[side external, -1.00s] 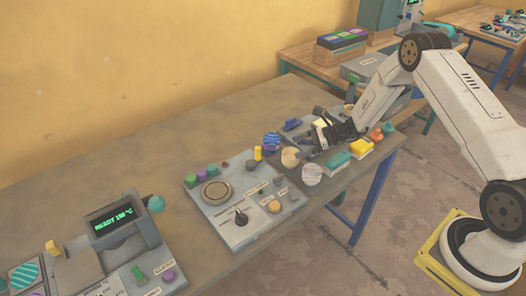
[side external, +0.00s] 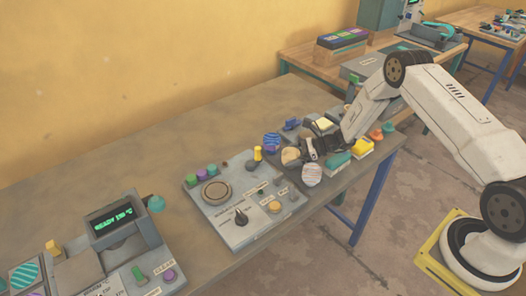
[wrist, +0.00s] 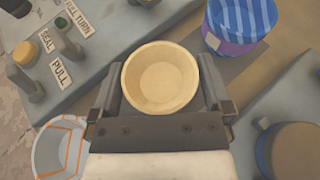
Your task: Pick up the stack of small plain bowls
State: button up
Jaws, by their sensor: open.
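The stack of small plain bowls is cream-tan; in the side view the stack (side external: 289,157) stands on the table just right of the control panel. In the wrist view I look down into the round top bowl (wrist: 160,78). My gripper (wrist: 161,72) is open, with one finger on each side of the stack. Whether the fingers touch it, I cannot tell. In the side view my gripper (side external: 304,153) is at the right side of the stack and hides part of it.
A blue-striped, purple-based stack (wrist: 240,22) stands close behind, and a white orange-lined bowl (wrist: 60,150) stands close in front. The control panel (side external: 238,222) with knobs lies to the left. Teal and yellow blocks (side external: 362,147) lie to the right.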

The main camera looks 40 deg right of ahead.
jog(key=c, duration=1.1)
jog(key=shift+r, duration=0.1)
jog(key=shift+w+r, duration=0.1)
jog(key=shift+r, duration=0.95)
jog(key=s+r, duration=0.3)
jog(key=s, duration=0.1)
jog(key=s+r, duration=0.4)
jog(key=s, duration=0.1)
jog(key=s+a+r, duration=0.1)
jog(key=s+r, duration=0.2)
jog(key=s, duration=0.2)
jog(key=shift+r, duration=0.35)
jog(key=shift+a, duration=0.1)
